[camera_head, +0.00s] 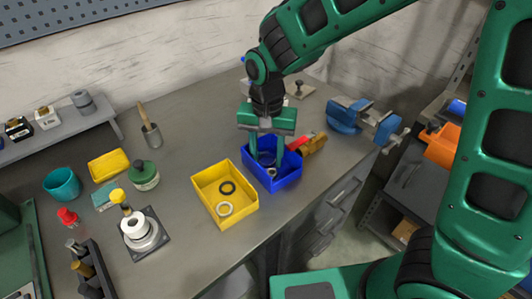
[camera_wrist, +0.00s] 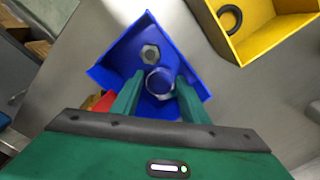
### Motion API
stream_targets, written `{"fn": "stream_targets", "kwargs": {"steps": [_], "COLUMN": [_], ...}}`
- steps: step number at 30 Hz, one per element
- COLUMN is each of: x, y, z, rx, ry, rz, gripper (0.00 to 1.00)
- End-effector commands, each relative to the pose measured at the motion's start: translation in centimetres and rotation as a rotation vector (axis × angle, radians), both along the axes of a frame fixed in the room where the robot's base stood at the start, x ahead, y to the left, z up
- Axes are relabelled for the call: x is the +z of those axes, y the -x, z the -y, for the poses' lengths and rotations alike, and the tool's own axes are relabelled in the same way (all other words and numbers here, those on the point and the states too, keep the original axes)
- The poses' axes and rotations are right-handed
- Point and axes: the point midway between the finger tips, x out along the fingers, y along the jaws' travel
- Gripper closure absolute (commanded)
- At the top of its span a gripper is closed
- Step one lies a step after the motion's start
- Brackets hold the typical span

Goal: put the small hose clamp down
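The blue bin (camera_head: 287,179) stands on the workbench, and its wall also shows in the wrist view (camera_wrist: 105,73). My gripper (camera_head: 267,158) points down into it, one finger on each side of a small round ring, the small hose clamp (camera_wrist: 160,80). In the wrist view, the fingertips (camera_wrist: 160,76) meet the clamp's left and right edges, so the gripper looks shut on it. The clamp is low inside the bin; whether it touches the floor is unclear. A metal nut (camera_wrist: 150,54) lies on the bin floor beside the clamp.
A red-and-brown object (camera_head: 314,144) lies close on the right, and a blue vise (camera_head: 345,115) is beyond. The bench behind is mostly clear.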

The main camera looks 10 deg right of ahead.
Motion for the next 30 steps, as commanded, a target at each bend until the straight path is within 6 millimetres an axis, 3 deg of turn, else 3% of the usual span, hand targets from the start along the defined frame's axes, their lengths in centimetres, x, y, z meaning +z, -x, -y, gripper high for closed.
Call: {"fn": "stream_targets", "kwargs": {"steps": [8, 24, 30], "x": [0.7, 10.2, 12.0], "y": [-0.1, -0.1, -0.1], "z": [0.0, 0.0, 0.1], "rx": [-0.001, -0.001, -0.001], "ry": [-0.001, -0.002, -0.001], "rz": [0.000, 0.003, 0.001], "gripper": [0.60, 0.60, 0.60]}}
